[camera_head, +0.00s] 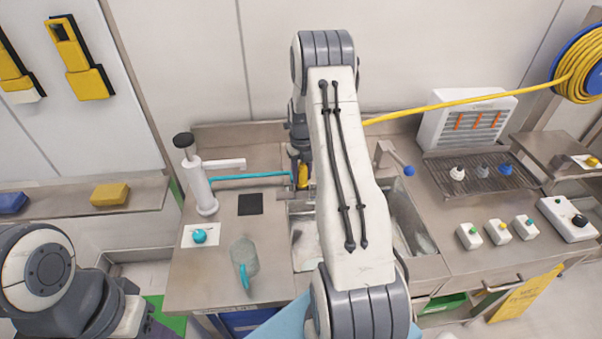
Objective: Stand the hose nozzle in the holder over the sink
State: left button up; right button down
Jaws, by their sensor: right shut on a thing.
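My right arm reaches from the bottom middle over the sink (304,252), and its gripper (303,166) points down at the sink's back left. The gripper is shut on the yellow hose nozzle (303,177), of which only a small part shows beside the arm. The yellow hose (440,107) runs from the reel at the right and passes behind my arm. I cannot make out the holder clearly; the arm covers much of that area. My left arm is at the lower left, and its gripper is out of view.
A blue hose reel (579,62) hangs at the right. Small button boxes (498,232) sit at the right.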

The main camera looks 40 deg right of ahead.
jog(key=shift+f, duration=0.1)
jog(key=shift+c, duration=2.4)
grip_release()
jog(key=shift+r, duration=0.25)
jog(key=shift+w+r+b, duration=0.1)
jog(key=shift+r+b, duration=0.2)
jog(key=shift+r, duration=0.05)
notch_tip(320, 180, up, 10)
jog(key=b, duration=0.2)
jog(key=shift+r+b, duration=0.2)
jog(key=shift+b, duration=0.2)
jog(key=shift+a+r, duration=0.1)
jog(key=shift+r, duration=0.25)
